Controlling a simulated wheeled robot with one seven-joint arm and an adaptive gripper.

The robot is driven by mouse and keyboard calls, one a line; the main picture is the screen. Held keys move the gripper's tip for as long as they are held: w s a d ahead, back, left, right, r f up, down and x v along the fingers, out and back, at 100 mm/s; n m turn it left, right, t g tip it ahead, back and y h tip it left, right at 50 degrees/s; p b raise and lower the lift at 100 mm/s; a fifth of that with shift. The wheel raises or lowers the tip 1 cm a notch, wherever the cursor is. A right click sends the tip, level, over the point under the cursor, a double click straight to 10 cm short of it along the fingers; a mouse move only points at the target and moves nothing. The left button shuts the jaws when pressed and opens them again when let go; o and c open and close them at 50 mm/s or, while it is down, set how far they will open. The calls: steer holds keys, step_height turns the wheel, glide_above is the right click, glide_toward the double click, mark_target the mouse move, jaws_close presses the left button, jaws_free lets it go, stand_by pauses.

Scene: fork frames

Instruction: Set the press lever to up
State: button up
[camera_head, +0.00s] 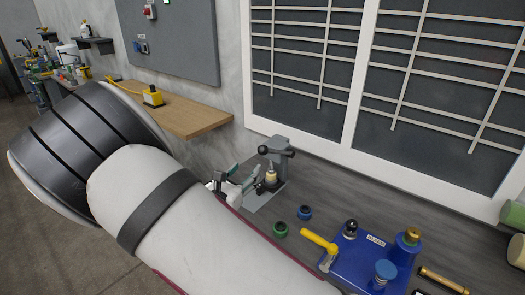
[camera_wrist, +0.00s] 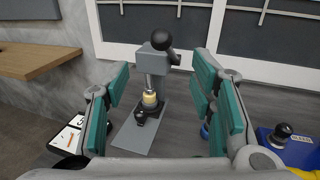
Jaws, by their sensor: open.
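The press (camera_head: 281,160) is a grey upright stand on a flat grey base plate, at the back of the dark bench below the window. Its lever ends in a black ball knob (camera_head: 263,150). The press head also shows in the wrist view (camera_wrist: 153,62), with the black lever knob (camera_wrist: 158,40) at its top. I cannot tell the lever's exact angle. A cream cylinder (camera_wrist: 150,99) sits under the ram. My gripper (camera_head: 234,180) is open and empty, beside the press. In the wrist view its teal-padded fingers (camera_wrist: 162,76) frame the press, apart from the lever.
A blue fixture (camera_head: 365,262) with knobs, a yellow-handled tool (camera_head: 318,241), a green ring (camera_head: 280,230) and a blue ring (camera_head: 304,212) stand right of the press. A wooden shelf (camera_head: 190,118) is at left. The window wall is close behind the press.

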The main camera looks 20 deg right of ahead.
mark_target(261, 153)
steer(key=x, duration=1.3)
steer(key=shift+s, duration=0.1)
steer(key=shift+r, duration=0.1)
jaws_close()
